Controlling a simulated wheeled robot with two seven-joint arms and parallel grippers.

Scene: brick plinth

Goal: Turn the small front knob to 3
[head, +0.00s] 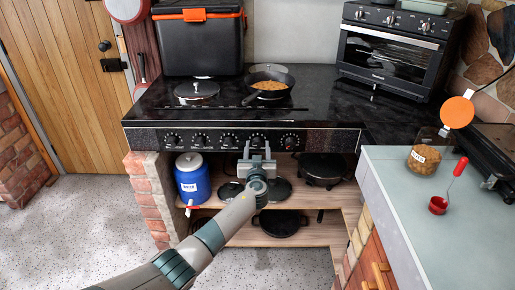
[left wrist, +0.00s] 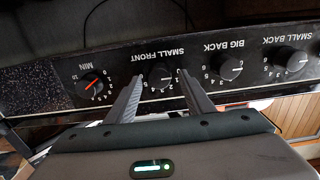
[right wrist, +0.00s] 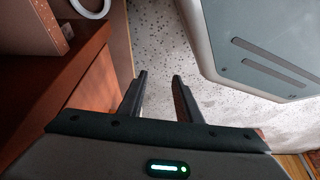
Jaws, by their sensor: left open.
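The small front knob (left wrist: 161,76) is a dark round knob on the black control panel, under the upside-down label "SMALL FRONT" in the left wrist view. Numbers ring it, but its exact setting is too small to read surely. My left gripper (left wrist: 160,77) is open, with one fingertip on each side of this knob; I cannot tell whether they touch it. In the head view my left gripper (head: 258,146) is at the panel and hides part of that knob. My right gripper (right wrist: 159,74) is open and empty above the speckled floor, outside the head view.
The red-marked timer knob (left wrist: 90,84) and the big back knob (left wrist: 229,68) flank the small front knob closely. A frying pan (head: 268,85) with food stands on the stove top (head: 225,108). A blue jug (head: 193,182) stands on the shelf below. A grey counter (head: 400,195) is at right.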

